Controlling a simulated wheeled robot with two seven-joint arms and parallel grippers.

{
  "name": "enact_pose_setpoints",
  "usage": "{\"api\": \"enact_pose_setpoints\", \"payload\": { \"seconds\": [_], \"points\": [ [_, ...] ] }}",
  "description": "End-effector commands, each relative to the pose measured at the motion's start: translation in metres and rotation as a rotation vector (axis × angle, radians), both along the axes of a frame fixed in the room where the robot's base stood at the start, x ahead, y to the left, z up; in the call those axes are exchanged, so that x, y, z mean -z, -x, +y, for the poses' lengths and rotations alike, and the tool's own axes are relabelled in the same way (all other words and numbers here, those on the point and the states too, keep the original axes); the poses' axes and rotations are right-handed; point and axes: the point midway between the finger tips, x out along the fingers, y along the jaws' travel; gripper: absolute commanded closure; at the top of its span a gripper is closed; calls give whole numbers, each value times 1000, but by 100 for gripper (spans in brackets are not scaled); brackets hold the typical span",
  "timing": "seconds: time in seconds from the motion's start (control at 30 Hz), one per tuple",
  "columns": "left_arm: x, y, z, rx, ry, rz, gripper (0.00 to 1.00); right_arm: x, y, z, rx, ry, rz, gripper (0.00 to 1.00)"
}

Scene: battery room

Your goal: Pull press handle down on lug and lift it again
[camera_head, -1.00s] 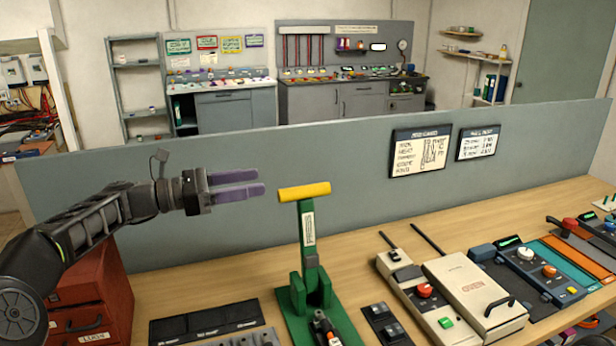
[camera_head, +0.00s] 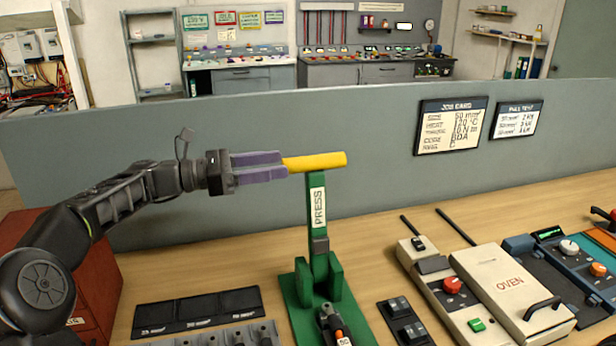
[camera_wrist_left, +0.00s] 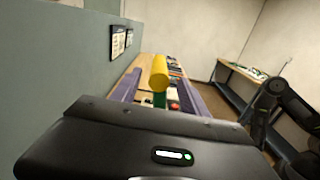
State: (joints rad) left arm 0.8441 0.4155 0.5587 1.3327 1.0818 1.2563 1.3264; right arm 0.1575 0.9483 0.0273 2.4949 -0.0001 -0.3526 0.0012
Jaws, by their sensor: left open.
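The green press (camera_head: 318,207) stands upright on its green base on the bench, with its lever raised. Its yellow handle (camera_head: 322,161) is a crossbar at the top. My left gripper (camera_head: 285,167) is level with the handle, its purple fingers at the handle's left end. In the left wrist view the yellow handle (camera_wrist_left: 159,72) lies between the two open fingers. A tool with an orange and black grip (camera_head: 333,326) is at the press base, cut off by the lower edge; I cannot make out a lug there. My right gripper is not in view.
A red drawer cabinet (camera_head: 85,290) stands at left under my arm. A black tray (camera_head: 198,312) lies left of the press. A small switch box (camera_head: 402,322) and the cream oven (camera_head: 513,292) are to its right. A grey partition (camera_head: 270,125) runs behind.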

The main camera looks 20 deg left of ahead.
Motion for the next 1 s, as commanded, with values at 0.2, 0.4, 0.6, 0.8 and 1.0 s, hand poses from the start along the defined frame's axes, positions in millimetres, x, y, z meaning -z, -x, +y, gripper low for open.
{"api": "enact_pose_setpoints", "payload": {
  "seconds": [0.2,0.4,0.6,0.8,1.0],
  "points": [
    [8,0,0,0,0,0,48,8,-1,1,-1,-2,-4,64],
    [8,0,0,0,0,0,48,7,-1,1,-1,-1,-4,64],
    [7,-4,-8,3,1,-1,48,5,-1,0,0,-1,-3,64],
    [6,-18,-31,4,1,0,48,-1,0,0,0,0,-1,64],
    [6,-35,-56,2,0,1,48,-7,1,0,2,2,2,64]
  ]
}}
